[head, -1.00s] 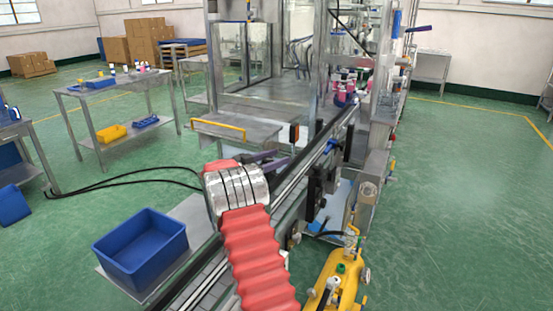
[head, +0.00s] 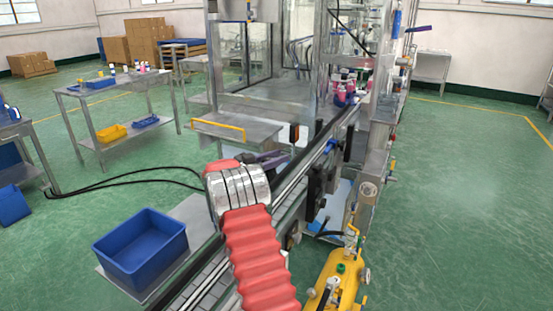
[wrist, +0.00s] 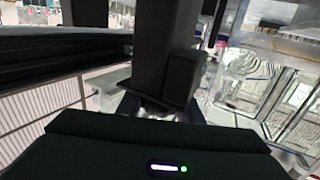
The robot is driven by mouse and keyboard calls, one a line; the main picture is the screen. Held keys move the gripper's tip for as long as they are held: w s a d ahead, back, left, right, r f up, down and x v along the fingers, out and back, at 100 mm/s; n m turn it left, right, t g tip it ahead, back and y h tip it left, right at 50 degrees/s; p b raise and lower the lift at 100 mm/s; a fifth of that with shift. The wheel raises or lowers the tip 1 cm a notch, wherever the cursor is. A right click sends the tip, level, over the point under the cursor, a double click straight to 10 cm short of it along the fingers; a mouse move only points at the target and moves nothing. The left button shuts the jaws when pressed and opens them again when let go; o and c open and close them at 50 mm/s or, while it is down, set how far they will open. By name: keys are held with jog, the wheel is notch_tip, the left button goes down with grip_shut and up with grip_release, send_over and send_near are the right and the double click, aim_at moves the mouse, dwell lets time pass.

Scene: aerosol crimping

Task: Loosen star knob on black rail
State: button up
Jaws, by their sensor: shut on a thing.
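The black rail (head: 312,143) runs along the conveyor, from the lower left toward the machine in the head view. A dark rail (wrist: 60,52) also crosses the left of the wrist view. My gripper (head: 280,159) is beside the black rail, just beyond my red-sleeved arm. In the wrist view the dark fingers of my gripper (wrist: 155,98) are closed together at the rail. The star knob is hidden by the fingers and cannot be made out in either view; the grip is at its place on the rail.
A blue bin (head: 140,247) stands left of the conveyor. A guarded machine (head: 270,90) with a steel table and yellow handle (head: 217,129) stands ahead. A yellow pump unit (head: 338,283) is at the lower right. Pink-capped bottles (head: 347,94) stand far along the line.

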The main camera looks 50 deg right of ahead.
jog(key=shift+t, duration=0.3)
jog(key=shift+w+d+r+n+t, duration=0.1)
jog(key=shift+w+n+t, duration=0.05)
jog(key=shift+n+t, duration=0.6)
jog(key=shift+w+n+t, duration=0.3)
jog(key=shift+n+t, duration=0.45)
jog(key=shift+t, duration=0.5)
jog(key=shift+w+n+t, duration=0.3)
jog(key=shift+n+t, duration=0.4)
jog(key=shift+t, duration=0.5)
jog(key=o, duration=1)
jog(key=shift+o, duration=0.2)
jog(key=v, duration=1.4)
